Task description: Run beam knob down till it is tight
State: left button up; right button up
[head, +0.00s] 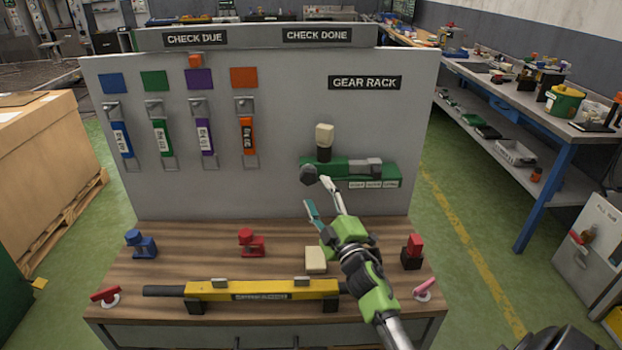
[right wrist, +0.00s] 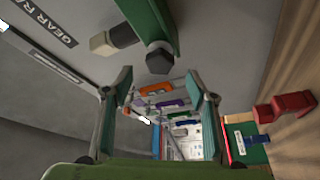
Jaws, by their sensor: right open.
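A green clamp-like fitting (head: 338,167) is mounted on the grey panel under the GEAR RACK sign. A dark hexagonal knob (head: 308,174) is at its left end; a cream block (head: 324,133) on a black stem stands on top. I cannot tell for sure which part is the beam knob. My right gripper (head: 317,193) is open and empty, just below and in front of the dark knob, apart from it. In the right wrist view the dark knob (right wrist: 159,58) is beyond the open fingertips (right wrist: 159,78), with the cream block (right wrist: 103,42) to its left. My left gripper is not in view.
A yellow beam (head: 217,290) lies along the wooden bench (head: 190,255). Blue (head: 141,243), red (head: 251,243) and red-black (head: 412,252) fittings and a cream block (head: 316,260) stand on the bench. Several colored tags hang on the panel's left (head: 247,135).

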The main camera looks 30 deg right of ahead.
aim_at(310, 180)
jog(key=x, duration=0.6)
jog(key=shift+s, duration=0.1)
jog(key=c, duration=1.1)
